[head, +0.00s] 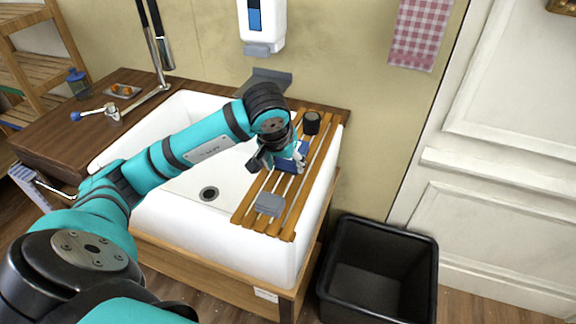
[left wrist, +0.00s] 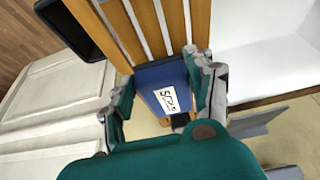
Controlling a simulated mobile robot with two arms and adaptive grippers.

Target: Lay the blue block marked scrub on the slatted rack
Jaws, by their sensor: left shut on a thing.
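The blue block (head: 291,165) is between the fingers of my left gripper (head: 283,158), over the middle of the slatted rack (head: 247,212). In the left wrist view the block (left wrist: 148,77) shows a white label with dark letters, only partly readable. The fingers of my left gripper (left wrist: 160,70) are shut on its two sides. Wooden slats of the rack (left wrist: 201,22) run behind it. I cannot tell whether the block touches the slats. My right gripper is not in view.
The rack lies across the right side of a white sink (head: 160,212). A black round container (head: 312,122) stands at its far end, and a grey block (head: 268,204) lies at its near end. A black bin (head: 378,270) stands on the floor at right.

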